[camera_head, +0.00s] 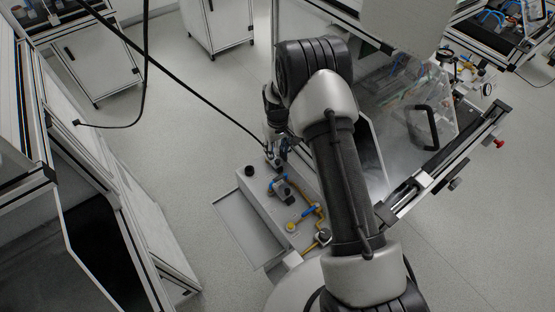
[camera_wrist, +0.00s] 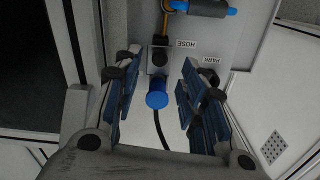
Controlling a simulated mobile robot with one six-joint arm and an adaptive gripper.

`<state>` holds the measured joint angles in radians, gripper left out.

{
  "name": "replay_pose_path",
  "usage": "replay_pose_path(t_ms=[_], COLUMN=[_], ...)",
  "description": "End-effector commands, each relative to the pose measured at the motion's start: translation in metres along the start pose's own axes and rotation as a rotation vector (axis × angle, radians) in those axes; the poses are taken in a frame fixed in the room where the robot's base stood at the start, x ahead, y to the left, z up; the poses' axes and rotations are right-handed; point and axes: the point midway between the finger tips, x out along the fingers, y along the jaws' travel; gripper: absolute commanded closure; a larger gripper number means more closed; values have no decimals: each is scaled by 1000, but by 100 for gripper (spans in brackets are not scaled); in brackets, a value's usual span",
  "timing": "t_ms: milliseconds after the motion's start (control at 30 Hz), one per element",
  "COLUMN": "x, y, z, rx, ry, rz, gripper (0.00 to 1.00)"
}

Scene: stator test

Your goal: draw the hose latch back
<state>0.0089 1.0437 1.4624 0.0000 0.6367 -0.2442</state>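The hose fitting has a round blue end (camera_wrist: 157,98) below a dark block (camera_wrist: 158,58) on the grey panel, close to the upside-down "HOSE" label (camera_wrist: 186,44) in the wrist view. A black hose (camera_wrist: 161,130) runs down from the blue end. I cannot tell which part is the latch. My gripper (camera_wrist: 158,72) is open, with one blue-padded finger on each side of the fitting and gaps visible on both sides. In the head view my gripper (camera_head: 277,150) is at the far end of the grey box (camera_head: 262,198), and my arm partly hides this area.
A second label (camera_wrist: 211,60) and a dark round port (camera_wrist: 209,76) lie beside the right finger. Blue and yellow pipe fittings (camera_head: 309,211) stand on the box. The black hose (camera_head: 190,87) crosses the upper left. A bench with a clear guard (camera_head: 415,130) stands right of my arm.

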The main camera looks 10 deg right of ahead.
Motion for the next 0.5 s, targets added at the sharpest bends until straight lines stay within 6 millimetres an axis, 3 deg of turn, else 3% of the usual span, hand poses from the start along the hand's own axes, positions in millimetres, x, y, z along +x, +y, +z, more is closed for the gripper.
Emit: replay_pose_path(t_ms=[33,200,500], x=[12,35,45], y=[0,0,0], z=[0,0,-1], rx=[0,0,0], ry=[-1,-1,2], rz=[0,0,1], gripper=[62,62,62])
